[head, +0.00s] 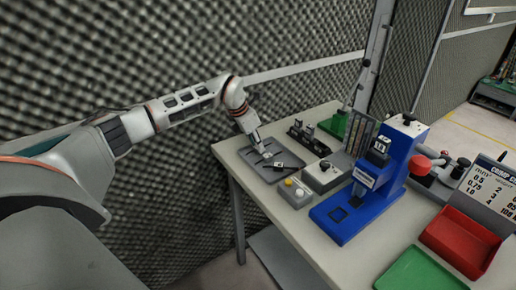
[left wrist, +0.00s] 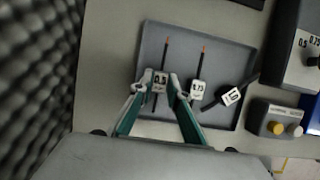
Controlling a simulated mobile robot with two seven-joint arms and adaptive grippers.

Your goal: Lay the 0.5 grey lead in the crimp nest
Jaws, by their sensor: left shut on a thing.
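The lead with a white tag that looks like 0.5 (left wrist: 161,80) lies along the grey tray, with a bare copper-coloured end at its far end. My left gripper (left wrist: 163,84) is shut around this tag, low over the tray. In the head view, my left gripper (head: 259,148) reaches down into the tray; the lead is too small to make out there. I cannot tell for sure that this recess is the crimp nest. My right gripper is not in view.
The grey tray (head: 285,187) also holds a lead tagged 0.75 (left wrist: 197,90) close beside my gripper and one tagged 1.0 (left wrist: 231,96). A button box (head: 296,192) and a grey block (head: 322,176) stand between tray and press. Red (head: 460,240) and green (head: 420,272) bins stand at front right.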

